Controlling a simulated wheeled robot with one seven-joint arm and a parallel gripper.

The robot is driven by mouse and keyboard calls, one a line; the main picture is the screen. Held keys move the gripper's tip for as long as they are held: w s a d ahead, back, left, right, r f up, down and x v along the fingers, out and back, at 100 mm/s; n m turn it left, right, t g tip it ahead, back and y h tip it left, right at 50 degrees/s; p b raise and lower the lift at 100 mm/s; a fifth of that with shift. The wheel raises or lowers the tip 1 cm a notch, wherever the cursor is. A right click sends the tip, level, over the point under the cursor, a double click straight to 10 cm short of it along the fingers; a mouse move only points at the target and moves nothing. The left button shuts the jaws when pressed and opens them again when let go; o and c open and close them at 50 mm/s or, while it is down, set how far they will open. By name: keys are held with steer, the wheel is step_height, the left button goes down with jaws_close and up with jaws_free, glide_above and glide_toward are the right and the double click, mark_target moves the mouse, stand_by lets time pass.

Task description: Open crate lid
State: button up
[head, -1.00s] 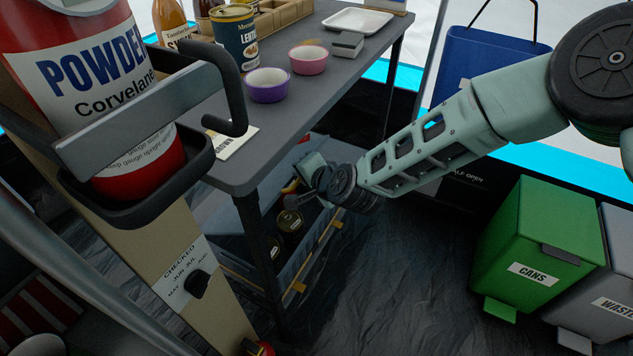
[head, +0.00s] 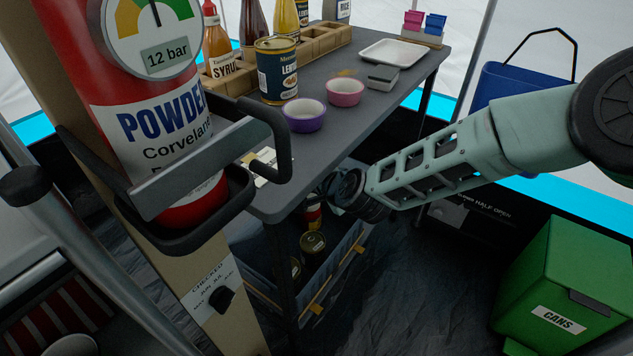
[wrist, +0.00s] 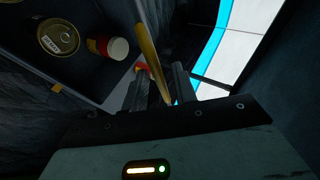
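A blue-grey crate (head: 343,262) stands on the floor under the table, with orange clips on its near side. Its inside shows, with several cans in it, one a gold-topped can (head: 312,243). The wrist view also shows a gold can lid (wrist: 58,35) and a red can with a pale end (wrist: 108,47) at the left. My gripper (wrist: 160,72) is above the crate, with its two fingers on either side of a narrow yellow bar (wrist: 150,50), possibly the lid's edge or handle. I cannot tell if they touch it. In the head view my wrist and the table hide the fingers.
The dark table (head: 335,130) above the crate carries a purple bowl (head: 303,116), a pink bowl (head: 345,93), a tin (head: 277,70) and a white tray (head: 393,53). A red extinguisher (head: 150,110) stands close at left. A green bin (head: 565,275) stands at right.

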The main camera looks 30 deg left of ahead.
steer(key=shift+s+d, duration=0.1)
steer(key=p+v, duration=0.3)
steer(key=v, duration=1.4)
steer(key=shift+d, duration=0.15)
